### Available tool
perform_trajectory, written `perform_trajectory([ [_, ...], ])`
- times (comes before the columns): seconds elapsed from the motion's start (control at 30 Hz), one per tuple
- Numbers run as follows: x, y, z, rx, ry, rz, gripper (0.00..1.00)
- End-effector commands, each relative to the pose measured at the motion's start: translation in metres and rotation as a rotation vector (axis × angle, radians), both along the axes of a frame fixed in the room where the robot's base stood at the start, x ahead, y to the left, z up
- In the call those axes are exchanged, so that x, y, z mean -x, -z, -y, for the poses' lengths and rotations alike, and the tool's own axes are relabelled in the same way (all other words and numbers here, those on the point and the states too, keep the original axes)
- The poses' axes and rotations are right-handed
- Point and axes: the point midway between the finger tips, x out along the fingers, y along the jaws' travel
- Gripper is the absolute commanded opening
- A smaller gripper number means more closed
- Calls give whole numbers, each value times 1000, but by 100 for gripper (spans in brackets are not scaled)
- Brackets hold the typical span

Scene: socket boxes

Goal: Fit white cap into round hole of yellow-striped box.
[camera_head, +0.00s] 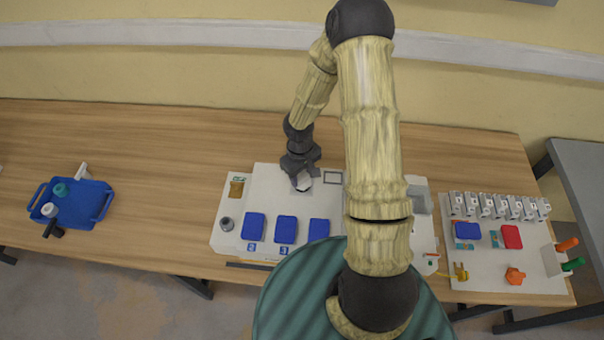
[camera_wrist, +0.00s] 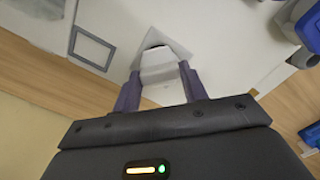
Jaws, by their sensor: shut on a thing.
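My gripper (camera_head: 301,178) is over the upper part of a white panel box (camera_head: 270,181). In the wrist view its two dark fingers (camera_wrist: 160,92) are closed on the white cap (camera_wrist: 158,68). The cap is in front of a grey diamond-shaped plate (camera_wrist: 180,50) on the box face. A dark opening (camera_wrist: 154,40) shows partly beyond the cap; the cap hides the rest. I cannot tell whether the cap touches the plate or sits in the hole. No yellow stripes can be made out on the box.
A grey square frame (camera_head: 333,177) lies right of my gripper. Blue covers (camera_head: 285,229) are on the box's lower part. A blue tray (camera_head: 98,187) with small parts stands at left. A second panel (camera_head: 490,275) with several switches and handles is at right. Bare table lies between tray and box.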

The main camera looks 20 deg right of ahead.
Motion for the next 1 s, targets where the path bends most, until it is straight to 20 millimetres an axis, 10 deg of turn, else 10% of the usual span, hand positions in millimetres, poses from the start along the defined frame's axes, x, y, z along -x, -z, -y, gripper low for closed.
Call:
perform_trajectory([
  [1.0, 0, 22, 0, 0, 1, 0, 15],
])
